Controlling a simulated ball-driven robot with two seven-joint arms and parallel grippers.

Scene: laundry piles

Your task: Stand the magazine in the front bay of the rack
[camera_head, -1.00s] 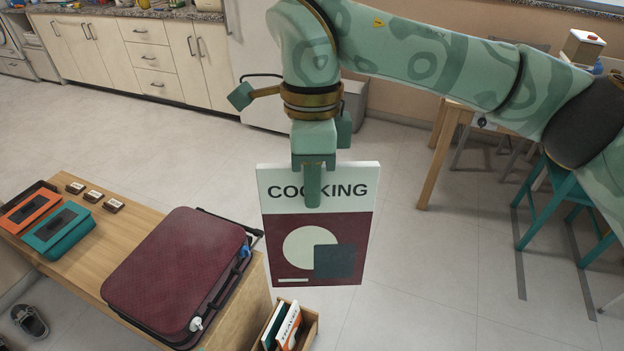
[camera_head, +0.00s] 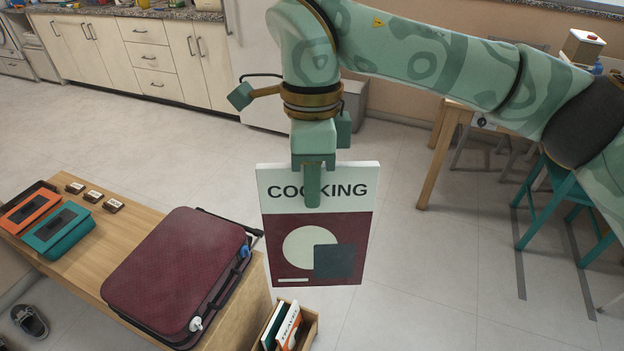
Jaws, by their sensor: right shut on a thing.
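The magazine (camera_head: 280,245) has "COOKING" printed on a white band above a dark red cover with a pale disc and a dark square. My right gripper (camera_head: 312,190) is shut on its top edge and holds it upright in the air, cover facing me. The wooden rack (camera_head: 312,328) stands low at the bottom edge, below the magazine and beside the bench end. Several upright magazines stand in the rack, one white and orange. The lower part of the rack is cut off by the frame, so I cannot tell its bays apart. My left gripper does not show.
A wooden bench (camera_head: 150,226) at left bears a dark red suitcase (camera_head: 178,268), an orange case (camera_head: 28,208), a teal case (camera_head: 60,230) and small labelled blocks. A shoe (camera_head: 30,321) lies on the floor at left. A table (camera_head: 445,150) and teal chair (camera_head: 545,215) stand at right.

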